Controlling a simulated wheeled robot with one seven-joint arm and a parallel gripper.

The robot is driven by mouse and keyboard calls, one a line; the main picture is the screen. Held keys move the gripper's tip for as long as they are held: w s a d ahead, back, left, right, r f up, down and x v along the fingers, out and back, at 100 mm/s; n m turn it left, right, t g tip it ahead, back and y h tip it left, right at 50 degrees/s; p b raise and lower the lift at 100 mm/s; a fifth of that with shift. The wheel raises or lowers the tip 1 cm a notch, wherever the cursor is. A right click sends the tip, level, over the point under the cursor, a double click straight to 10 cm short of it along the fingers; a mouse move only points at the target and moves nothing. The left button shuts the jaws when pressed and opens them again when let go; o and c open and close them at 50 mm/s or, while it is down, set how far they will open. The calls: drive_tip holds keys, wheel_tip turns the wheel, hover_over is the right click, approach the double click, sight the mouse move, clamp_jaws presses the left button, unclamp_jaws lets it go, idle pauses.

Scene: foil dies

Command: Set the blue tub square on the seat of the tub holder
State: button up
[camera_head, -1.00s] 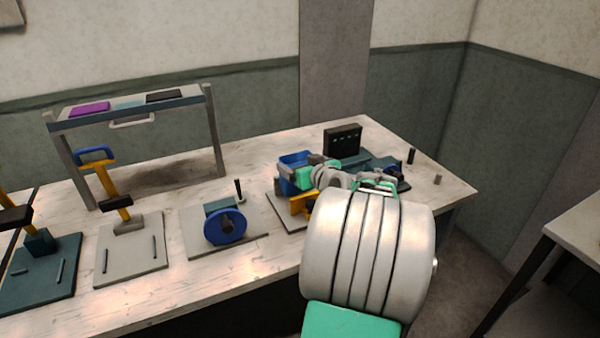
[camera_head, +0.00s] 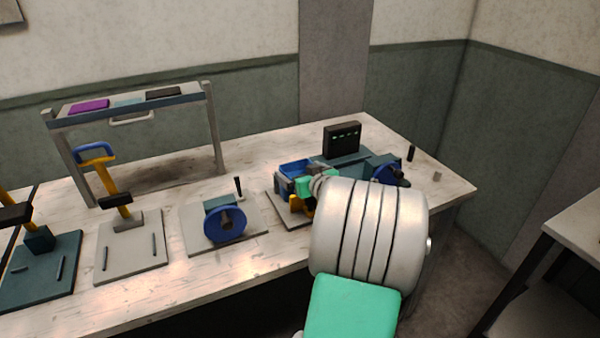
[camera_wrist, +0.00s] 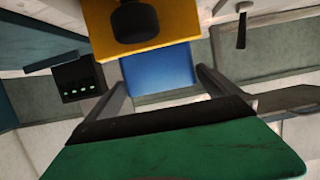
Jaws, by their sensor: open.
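The blue tub (camera_head: 295,167) is at the tub holder on the bench, its upper part showing past my gripper (camera_head: 303,184). In the wrist view the tub's blue face (camera_wrist: 160,72) lies between and beyond my two fingers (camera_wrist: 163,80), which are apart. The holder shows a yellow part (camera_head: 297,204) on a light base plate; in the wrist view its yellow face (camera_wrist: 178,22) carries a dark round knob and borders the tub. My gripper hides the tub's lower part, so I cannot tell whether it sits square on the seat.
A dark box with small green lights (camera_head: 342,139) stands behind, next to a teal fixture with a blue wheel (camera_head: 384,174). A blue-wheeled fixture (camera_head: 225,224) stands left, with an upright dark peg (camera_head: 238,187) near it. A rack (camera_head: 130,106) stands farther left.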

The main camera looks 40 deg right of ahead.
drive_tip(key=shift+r, duration=0.25)
drive_tip(key=shift+s, duration=0.35)
drive_tip(key=b+v, duration=0.1)
drive_tip(key=v, duration=1)
drive_tip(key=shift+a, duration=0.2)
drive_tip(key=shift+s, duration=0.1)
